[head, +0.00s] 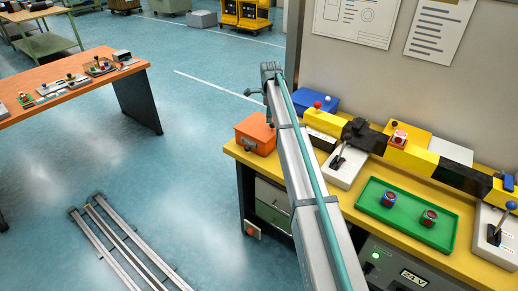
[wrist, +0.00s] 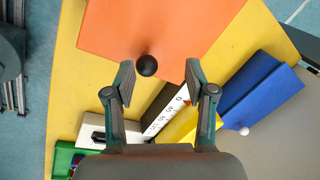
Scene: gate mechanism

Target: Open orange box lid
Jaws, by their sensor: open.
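The orange box (head: 256,132) stands at the left end of the yellow workbench top, and its lid looks closed in the head view. In the wrist view the orange lid (wrist: 165,28) fills the top middle, with a round black knob (wrist: 147,66) near its lower edge. My gripper (wrist: 158,72) is open, with a finger on each side of the knob. I cannot tell whether the fingers touch the lid. In the head view my arm reaches over the bench, and the gripper tips are hard to make out there.
A yellow-and-black barrier beam (head: 410,154) runs along the bench. A white lever unit (head: 345,165) and a green tray (head: 407,214) with two buttons stand in front.

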